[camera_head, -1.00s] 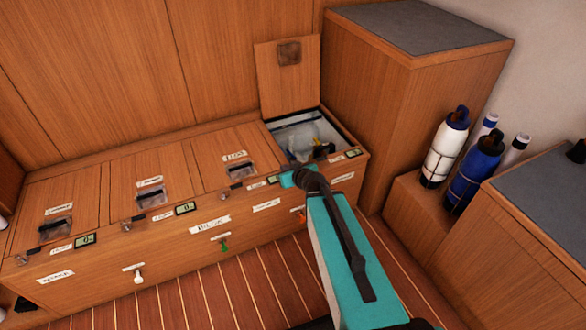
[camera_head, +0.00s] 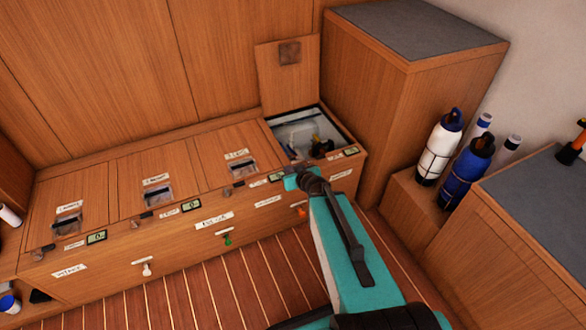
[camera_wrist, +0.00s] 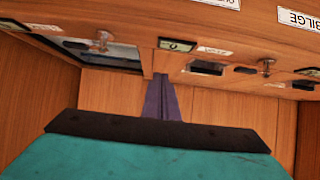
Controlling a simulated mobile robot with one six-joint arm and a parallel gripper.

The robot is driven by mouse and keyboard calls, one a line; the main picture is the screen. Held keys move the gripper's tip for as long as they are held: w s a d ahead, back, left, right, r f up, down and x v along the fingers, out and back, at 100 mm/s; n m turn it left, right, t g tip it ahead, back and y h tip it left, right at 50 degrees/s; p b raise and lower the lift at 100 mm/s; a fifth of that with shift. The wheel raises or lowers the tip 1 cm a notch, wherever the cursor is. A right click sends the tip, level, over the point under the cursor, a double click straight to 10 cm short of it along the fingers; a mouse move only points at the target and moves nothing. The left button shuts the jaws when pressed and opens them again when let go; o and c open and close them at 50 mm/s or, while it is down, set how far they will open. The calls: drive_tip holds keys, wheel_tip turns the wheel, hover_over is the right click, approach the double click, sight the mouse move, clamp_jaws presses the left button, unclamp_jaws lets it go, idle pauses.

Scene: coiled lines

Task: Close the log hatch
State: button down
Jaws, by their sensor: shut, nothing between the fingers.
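One hatch lid (camera_head: 286,88) stands open, upright against the panelled wall at the right end of the wooden bench. Its bay (camera_head: 325,129) is uncovered and shows a pale interior with small items. It is the only open hatch; its label is too small to read. My teal arm reaches up to the bench front just below this bay. In the head view the fingers are hidden or too small to tell. In the wrist view my gripper (camera_wrist: 161,80) is shut and empty, its dark purple fingers pointing at the bench. An open bay (camera_wrist: 105,54) shows to their left.
Several closed hatches with latches and small displays (camera_head: 190,205) fill the bench to the left. Coloured pulls (camera_head: 227,239) stick out of its front. A tall cabinet (camera_head: 415,100) stands close on the right, with bottles (camera_head: 440,147) beyond. The plank floor (camera_head: 190,295) is clear.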

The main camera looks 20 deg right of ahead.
drive_tip(key=p+v, duration=0.3)
drive_tip(key=p, duration=0.3)
drive_tip(key=shift+s+r, duration=0.15)
drive_tip(key=shift+s, duration=0.1)
idle(0.4)
idle(0.5)
drive_tip(key=s+a+f+n+g+y+p, duration=0.25)
drive_tip(key=s+a+f+g, duration=0.2)
drive_tip(key=s+a, duration=0.45)
drive_tip(key=s+a+f+n+g+y+p, duration=0.1)
drive_tip(key=s+a+f+n+g+p, duration=0.15)
drive_tip(key=s+a+f, duration=0.5)
drive_tip(key=s+d+m+g+h, duration=0.2)
drive_tip(key=s+g, duration=0.3)
drive_tip(key=s, duration=0.6)
drive_tip(key=s+d+f+m+g+h, duration=0.1)
drive_tip(key=s+d+m+g, duration=0.3)
drive_tip(key=s, duration=0.7)
drive_tip(key=shift+d+g+h, duration=0.5)
drive_tip(key=shift+d+h, duration=0.1)
drive_tip(key=shift+h, duration=0.15)
